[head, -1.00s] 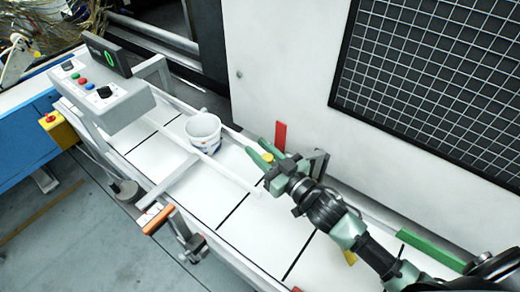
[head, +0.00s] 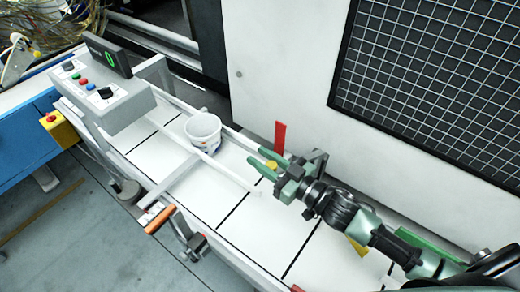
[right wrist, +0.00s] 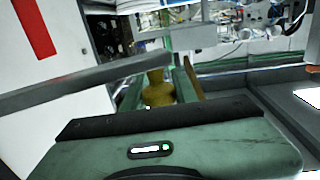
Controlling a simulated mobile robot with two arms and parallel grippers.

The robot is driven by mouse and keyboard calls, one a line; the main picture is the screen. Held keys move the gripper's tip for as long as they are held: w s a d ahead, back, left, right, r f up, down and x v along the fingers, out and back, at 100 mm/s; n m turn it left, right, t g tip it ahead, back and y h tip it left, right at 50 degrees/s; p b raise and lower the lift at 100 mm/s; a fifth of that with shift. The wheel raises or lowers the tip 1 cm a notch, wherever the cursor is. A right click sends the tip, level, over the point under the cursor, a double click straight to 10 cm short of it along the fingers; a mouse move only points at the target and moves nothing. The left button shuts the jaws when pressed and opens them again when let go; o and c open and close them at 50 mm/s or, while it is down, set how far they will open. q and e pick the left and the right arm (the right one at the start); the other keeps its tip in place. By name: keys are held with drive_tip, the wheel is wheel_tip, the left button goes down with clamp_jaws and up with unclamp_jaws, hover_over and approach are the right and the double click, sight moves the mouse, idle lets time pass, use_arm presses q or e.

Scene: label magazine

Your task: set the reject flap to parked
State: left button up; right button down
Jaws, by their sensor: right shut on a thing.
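My right gripper (head: 266,160) is over the far side of the white conveyor, its green fingers pointing up-left. It is shut on a yellow knob (head: 271,165). In the right wrist view the yellow knob (right wrist: 157,92) stands between the two green fingers. A red upright plate (head: 280,137) is just beyond the gripper, apart from it; it also shows in the right wrist view (right wrist: 36,27). Which part is the reject flap I cannot tell for sure, as the gripper hides what lies under the knob. My left gripper is not in view.
A white cup (head: 203,132) stands on the conveyor (head: 230,180), left of the gripper. A long white rail crosses the belt beside it. A grey control box (head: 105,98) is at the upper left. An orange-handled bracket (head: 160,218) is on the near edge. A white cabinet wall (head: 270,70) stands close behind.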

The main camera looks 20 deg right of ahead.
drive_tip(key=s+d+n+g+y, duration=0.2)
drive_tip(key=s+n+g+y, duration=0.3)
drive_tip(key=s+g, duration=0.1)
drive_tip(key=shift+s+y+b, duration=0.4)
drive_tip(key=shift+s+b, duration=0.05)
drive_tip(key=shift+s, duration=0.3)
drive_tip(key=c, duration=1.1)
unclamp_jaws()
drive_tip(key=shift+d, duration=0.1)
drive_tip(key=shift+s, duration=0.1)
